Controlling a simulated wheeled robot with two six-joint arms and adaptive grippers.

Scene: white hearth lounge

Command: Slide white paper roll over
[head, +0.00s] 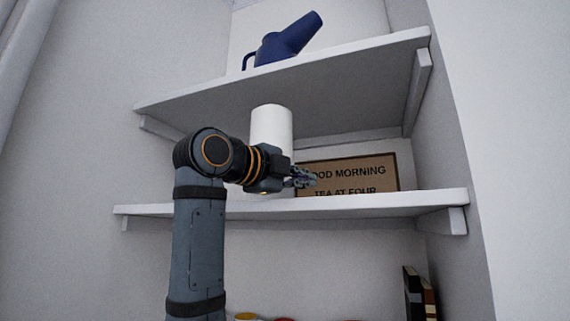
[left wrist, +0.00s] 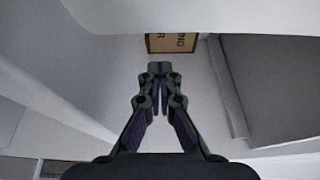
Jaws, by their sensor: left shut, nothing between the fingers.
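The white paper roll (head: 271,127) stands upright on the middle shelf (head: 420,199) in the head view. Its lower part is hidden behind my left gripper. My left gripper (head: 312,179) is in front of the roll's lower right side, with its fingers pointing right toward the sign. Its fingers are shut and empty; they also show closed in the left wrist view (left wrist: 159,70). I cannot tell whether the gripper touches the roll. The roll is not clearly visible in the left wrist view. My right gripper is not in view.
A brown sign (head: 350,175) stands at the back of the middle shelf, right of the roll. The upper shelf (head: 350,66) hangs above and holds a blue watering can (head: 284,42). Dark books (head: 414,293) stand lower right. The middle shelf's right end looks clear.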

